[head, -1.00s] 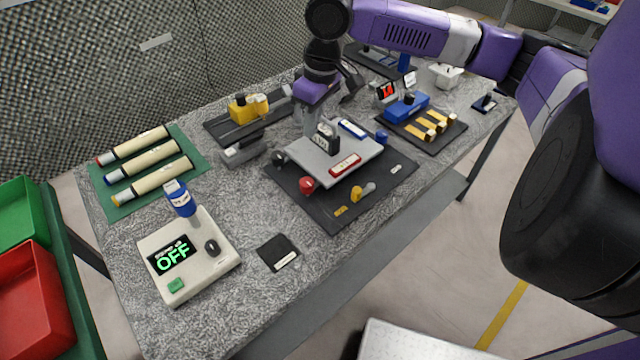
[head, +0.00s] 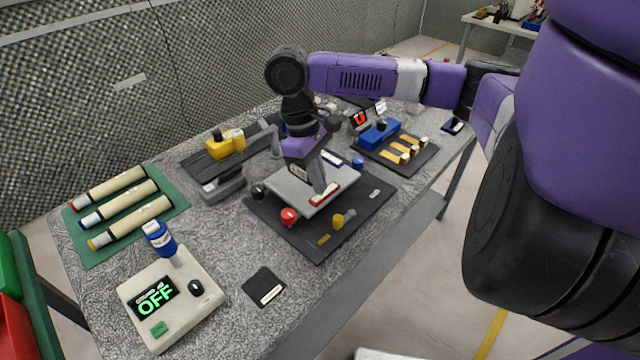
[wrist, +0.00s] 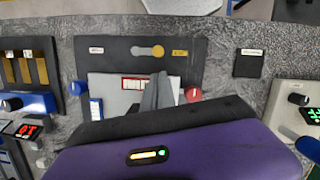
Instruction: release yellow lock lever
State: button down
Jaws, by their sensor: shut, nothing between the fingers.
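The yellow lock lever is a small yellow knob (head: 337,221) at the front of a dark base plate (head: 300,236), at one end of a short grey piece. A yellow label (head: 323,239) lies beside it. In the wrist view the yellow knob (wrist: 158,51) sits between the grey piece and the yellow label (wrist: 180,54). My gripper (head: 319,190) is shut and empty, pointing down over the light grey plate by the red-framed label (head: 325,195). It is behind the lever and apart from it. In the wrist view my gripper (wrist: 156,88) partly covers the grey plate.
A red knob (head: 289,216) and a blue knob (head: 357,162) stand beside the grey plate. A white box with an OFF display (head: 172,300) is at front left. A yellow block on a rail (head: 224,145) stands behind. The table front right of the base is clear.

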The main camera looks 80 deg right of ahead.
jog(key=x, duration=0.7)
jog(key=shift+s+f, duration=0.1)
jog(key=shift+f, duration=0.3)
